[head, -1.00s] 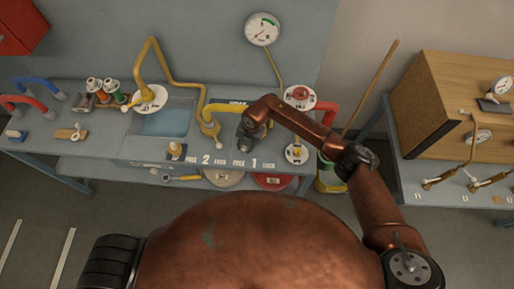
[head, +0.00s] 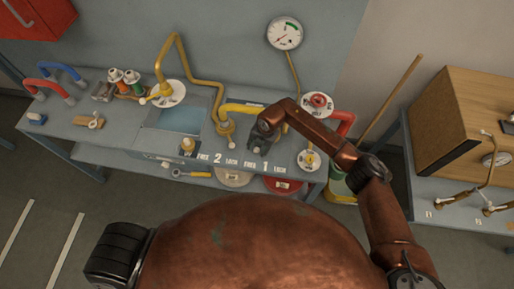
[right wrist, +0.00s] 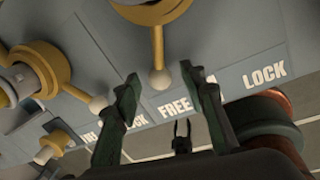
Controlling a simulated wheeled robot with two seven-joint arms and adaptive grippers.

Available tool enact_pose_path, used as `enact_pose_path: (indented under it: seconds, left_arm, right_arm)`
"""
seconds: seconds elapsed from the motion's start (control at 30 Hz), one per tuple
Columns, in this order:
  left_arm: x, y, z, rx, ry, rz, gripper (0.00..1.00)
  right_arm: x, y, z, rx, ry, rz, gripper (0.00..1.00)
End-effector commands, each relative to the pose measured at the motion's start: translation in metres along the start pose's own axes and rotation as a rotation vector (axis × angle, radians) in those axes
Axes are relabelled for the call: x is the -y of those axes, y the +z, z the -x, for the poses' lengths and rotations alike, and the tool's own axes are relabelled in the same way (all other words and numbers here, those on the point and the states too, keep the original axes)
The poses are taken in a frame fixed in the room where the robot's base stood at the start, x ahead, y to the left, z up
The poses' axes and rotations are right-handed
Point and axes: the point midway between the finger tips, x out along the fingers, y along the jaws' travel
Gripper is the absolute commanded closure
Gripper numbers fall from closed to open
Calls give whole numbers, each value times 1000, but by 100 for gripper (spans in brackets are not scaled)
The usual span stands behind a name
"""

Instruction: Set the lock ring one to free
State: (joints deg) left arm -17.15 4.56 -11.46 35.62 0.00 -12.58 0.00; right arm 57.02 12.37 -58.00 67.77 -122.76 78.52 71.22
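Lock ring one (right wrist: 152,12) is a yellow collar with a thin lever ending in a pale ball (right wrist: 160,80), at the top of the right wrist view. The lever points down towards the FREE side of the label "FREE 1 LOCK" (right wrist: 175,107). My right gripper (right wrist: 160,76) is open, one finger on each side of the ball; I cannot tell whether either touches it. In the head view my right gripper (head: 262,142) hides ring one, above the "1" label (head: 265,166). My left gripper is not in view.
Ring two (head: 226,127) is left of ring one, its ball lever (right wrist: 99,104) close to my left finger in the wrist view. A yellow pipe (head: 243,107), a red-topped valve (head: 318,101) and a gauge (head: 284,33) are nearby. A basin (head: 180,119) lies farther left.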

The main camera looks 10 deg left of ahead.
Motion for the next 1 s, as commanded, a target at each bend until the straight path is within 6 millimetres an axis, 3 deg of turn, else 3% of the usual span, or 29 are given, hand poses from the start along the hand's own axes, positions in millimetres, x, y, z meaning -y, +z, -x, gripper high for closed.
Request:
enact_pose_path:
  seconds: [0.17, 0.7, 1.0]
  left_arm:
    - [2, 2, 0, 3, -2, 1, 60]
    - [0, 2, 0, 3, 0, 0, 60]
    - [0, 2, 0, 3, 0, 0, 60]
  right_arm:
    - [0, 1, 9, 2, 0, 0, 62]
    - [0, 1, 106, 2, 1, 1, 62]
    - [0, 0, 120, 0, 0, 0, 62]
